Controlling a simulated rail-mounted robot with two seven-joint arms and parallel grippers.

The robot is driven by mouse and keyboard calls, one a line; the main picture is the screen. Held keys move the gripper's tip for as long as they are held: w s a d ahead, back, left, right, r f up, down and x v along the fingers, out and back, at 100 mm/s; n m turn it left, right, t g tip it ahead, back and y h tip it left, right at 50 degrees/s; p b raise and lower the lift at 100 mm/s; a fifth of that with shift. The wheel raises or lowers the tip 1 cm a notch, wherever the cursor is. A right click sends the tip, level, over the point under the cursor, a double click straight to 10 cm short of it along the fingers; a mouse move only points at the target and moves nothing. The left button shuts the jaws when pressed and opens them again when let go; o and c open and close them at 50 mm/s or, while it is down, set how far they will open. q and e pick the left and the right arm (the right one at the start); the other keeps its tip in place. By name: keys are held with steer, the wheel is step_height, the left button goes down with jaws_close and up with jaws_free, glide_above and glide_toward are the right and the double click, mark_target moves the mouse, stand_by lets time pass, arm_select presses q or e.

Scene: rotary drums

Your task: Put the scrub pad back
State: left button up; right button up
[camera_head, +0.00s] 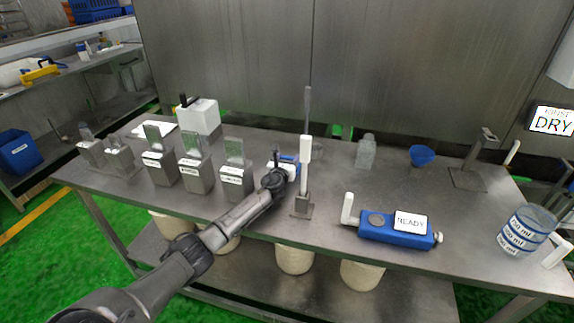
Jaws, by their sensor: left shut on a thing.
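My left gripper (281,168) reaches in from the lower left over the middle of the steel table (330,180). It is shut on a small blue thing (289,159), which looks like the scrub pad. The fingers and the arm's end hide much of it, so its outline is unclear. It is just left of a steel stand with a white upright handle (304,163). I cannot tell whether the pad touches the table or the stand. My right gripper is not in view.
Several labelled steel holders (196,177) stand in a row to the left. A white container (199,117) is behind them. To the right are a blue device with a READY sign (395,232), a blue bowl (421,156) and a clear measuring cup (526,229).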

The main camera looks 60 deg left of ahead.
arm_select(q)
steer(key=shift+f, duration=0.2)
steer(key=o, duration=0.5)
steer(key=shift+f, duration=0.1)
steer(key=shift+c, duration=0.2)
steer(key=o, duration=0.5)
steer(key=shift+r, duration=0.3)
steer(key=p+v, duration=0.4)
steer(key=v, duration=0.6)
steer(key=shift+s+d+f, duration=0.1)
steer(key=shift+v, duration=0.85)
